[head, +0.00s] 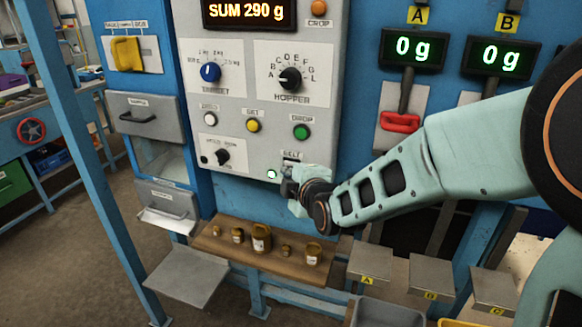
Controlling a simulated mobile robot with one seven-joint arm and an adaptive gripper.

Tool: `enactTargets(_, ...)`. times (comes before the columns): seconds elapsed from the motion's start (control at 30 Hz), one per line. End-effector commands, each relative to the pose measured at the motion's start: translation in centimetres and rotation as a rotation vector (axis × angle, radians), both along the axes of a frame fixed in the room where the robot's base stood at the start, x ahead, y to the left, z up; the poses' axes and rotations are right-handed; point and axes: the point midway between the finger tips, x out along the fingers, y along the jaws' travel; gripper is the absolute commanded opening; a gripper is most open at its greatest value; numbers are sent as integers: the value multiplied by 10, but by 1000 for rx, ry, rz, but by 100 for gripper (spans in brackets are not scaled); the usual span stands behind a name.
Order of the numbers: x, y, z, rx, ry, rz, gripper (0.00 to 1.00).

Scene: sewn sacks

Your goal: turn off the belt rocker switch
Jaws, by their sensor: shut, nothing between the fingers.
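The belt label plate (291,156) is at the lower right of the grey control panel (225,120). The rocker switch beneath it is mostly hidden by my gripper, so its position cannot be told. My gripper (287,178) is shut and empty. Its tip is right at the belt switch spot, and whether it touches the panel cannot be told. A small round lamp (272,174) just left of the gripper glows white.
A green button (301,132) sits just above the belt label, with a yellow button (253,125) to its left. A wooden shelf (215,244) with several small weights lies below. A red handle (399,123) hangs to the right.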

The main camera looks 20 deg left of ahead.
Motion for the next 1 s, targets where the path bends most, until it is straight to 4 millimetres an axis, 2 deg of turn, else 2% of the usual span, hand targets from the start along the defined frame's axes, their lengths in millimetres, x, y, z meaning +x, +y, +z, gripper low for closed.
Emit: enactTargets(1.0,11,-1,1,0,1,0,0)
